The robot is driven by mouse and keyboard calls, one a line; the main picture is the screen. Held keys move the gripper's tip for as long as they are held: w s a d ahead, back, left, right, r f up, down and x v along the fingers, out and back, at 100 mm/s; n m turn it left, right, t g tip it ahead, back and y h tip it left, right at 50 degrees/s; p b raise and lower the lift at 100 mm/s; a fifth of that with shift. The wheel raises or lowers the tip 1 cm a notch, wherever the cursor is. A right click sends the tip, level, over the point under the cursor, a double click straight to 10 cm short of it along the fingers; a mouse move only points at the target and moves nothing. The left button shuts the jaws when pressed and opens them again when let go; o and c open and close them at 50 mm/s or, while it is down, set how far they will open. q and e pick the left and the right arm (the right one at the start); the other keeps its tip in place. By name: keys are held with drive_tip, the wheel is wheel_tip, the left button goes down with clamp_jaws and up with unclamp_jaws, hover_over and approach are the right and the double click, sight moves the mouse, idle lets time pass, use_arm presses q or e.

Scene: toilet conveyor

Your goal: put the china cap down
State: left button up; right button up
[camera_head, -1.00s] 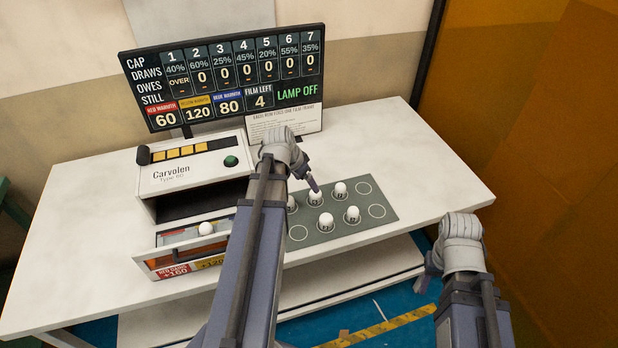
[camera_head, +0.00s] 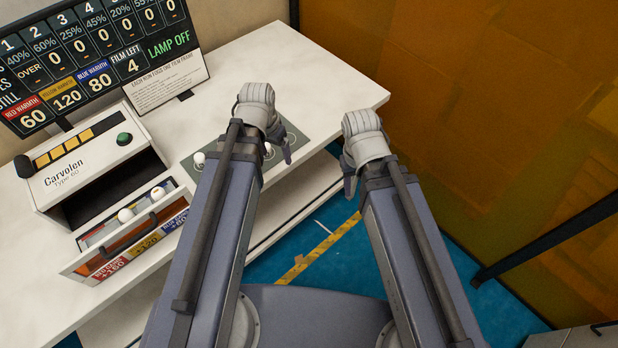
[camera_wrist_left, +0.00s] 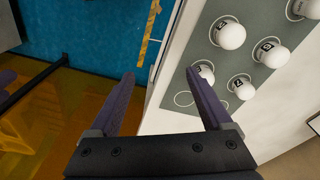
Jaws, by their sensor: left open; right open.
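China caps are white, round-topped pieces. Two lie in the open drawer, a left one (camera_head: 125,215) and a right one (camera_head: 157,193). Another (camera_head: 199,159) stands on the grey mat, mostly hidden by my left arm. In the left wrist view several caps with dark number marks stand on the mat (camera_wrist_left: 200,42), including one (camera_wrist_left: 228,34), one (camera_wrist_left: 241,87) and one (camera_wrist_left: 203,72) close beside the right finger's tip. My left gripper (camera_wrist_left: 163,85) is open with nothing between its fingers. My right gripper (camera_head: 347,178) is open and empty, right of the table.
The Carvolen box (camera_head: 95,165) stands on the white table (camera_head: 255,60) above the drawer (camera_head: 125,240). A score screen (camera_head: 90,60) is behind it, reading LAMP OFF. An orange wall (camera_head: 480,100) is at the right. Blue floor (camera_head: 350,260) lies below.

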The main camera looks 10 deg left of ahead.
use_arm(q)
drive_tip(key=s+d+g+y, duration=0.1)
drive_tip(key=s+d+y, duration=0.1)
drive_tip(key=s+d, duration=0.5)
drive_tip(key=d, duration=0.3)
drive_tip(key=shift+s+d, duration=0.25)
drive_tip(key=shift+d, duration=0.1)
